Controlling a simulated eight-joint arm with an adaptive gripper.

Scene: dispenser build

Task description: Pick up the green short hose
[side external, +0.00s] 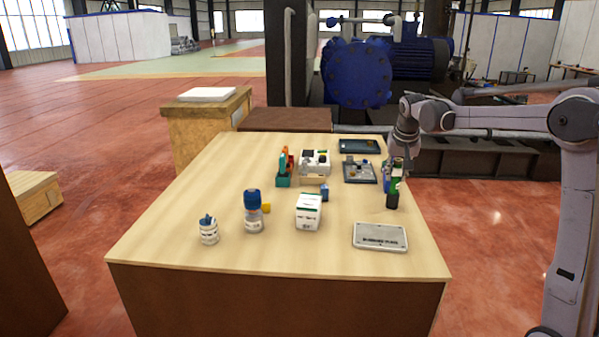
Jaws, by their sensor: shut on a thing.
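My gripper (392,202) is at the right side of the wooden table (180,235), pointing down. It is small and dark in the side external view. A small green piece (395,184), which looks like the green short hose, shows at the gripper, and the jaws are shut on it. The fingers hide part of it. I cannot tell whether it touches the table.
A grey labelled case (380,237) lies in front of my gripper. A dark tray (359,180) with small parts is just left of it, with another tray (360,146) behind. A white box (309,212), a blue-capped bottle (253,212) and a small bottle (208,231) stand left.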

